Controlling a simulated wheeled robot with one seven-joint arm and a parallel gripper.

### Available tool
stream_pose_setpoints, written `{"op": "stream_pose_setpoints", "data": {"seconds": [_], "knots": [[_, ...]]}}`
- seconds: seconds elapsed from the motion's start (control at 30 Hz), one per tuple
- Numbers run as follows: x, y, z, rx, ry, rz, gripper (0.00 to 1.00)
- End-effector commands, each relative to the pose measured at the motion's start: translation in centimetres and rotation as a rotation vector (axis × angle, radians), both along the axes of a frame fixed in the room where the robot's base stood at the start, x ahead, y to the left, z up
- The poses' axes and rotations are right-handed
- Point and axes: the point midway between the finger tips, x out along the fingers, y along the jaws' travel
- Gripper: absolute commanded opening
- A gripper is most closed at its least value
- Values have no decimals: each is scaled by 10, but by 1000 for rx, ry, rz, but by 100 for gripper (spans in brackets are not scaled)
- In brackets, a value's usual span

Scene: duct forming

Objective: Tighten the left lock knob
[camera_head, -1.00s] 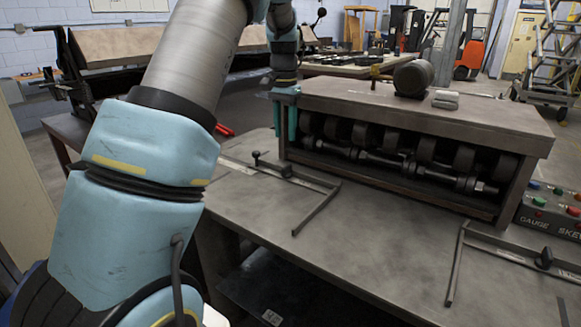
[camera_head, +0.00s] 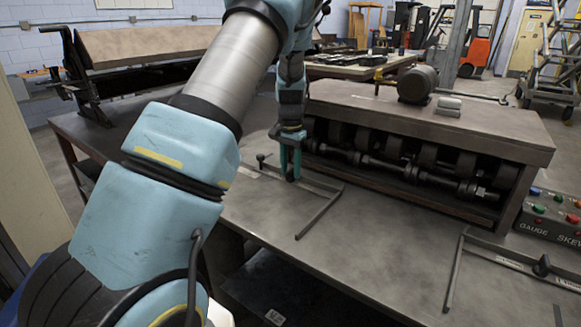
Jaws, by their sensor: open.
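The left gauge is a dark L-shaped bar (camera_head: 320,212) lying on the machine's table in the camera_head view. A small dark knob (camera_head: 262,158) on a short stem stands at its far left end, just left of my gripper. My gripper (camera_head: 291,177) points down at the gauge, with its teal fingers apart. A dark knob-like part shows low between the fingertips, probably the left lock knob, mostly hidden by the fingers. I cannot tell whether the fingers touch it.
The roller housing (camera_head: 420,125) stands just right of and behind my gripper. A motor (camera_head: 417,84) sits on top. A right gauge with its own dark knob (camera_head: 542,266) and a button panel (camera_head: 551,210) lie at the right. The table's front middle (camera_head: 390,245) is clear.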

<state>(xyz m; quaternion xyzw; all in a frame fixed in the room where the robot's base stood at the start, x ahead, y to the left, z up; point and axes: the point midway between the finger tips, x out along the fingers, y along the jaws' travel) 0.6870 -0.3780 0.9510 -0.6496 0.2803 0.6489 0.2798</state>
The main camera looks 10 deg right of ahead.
Motion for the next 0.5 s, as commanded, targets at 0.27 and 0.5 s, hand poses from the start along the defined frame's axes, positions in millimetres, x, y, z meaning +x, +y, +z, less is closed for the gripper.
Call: {"op": "stream_pose_setpoints", "data": {"seconds": [0.27, 0.5], "knots": [[0, 0, 0, 0, 0, 0, 28], [0, 0, 0, -1, 1, 0, 1]]}}
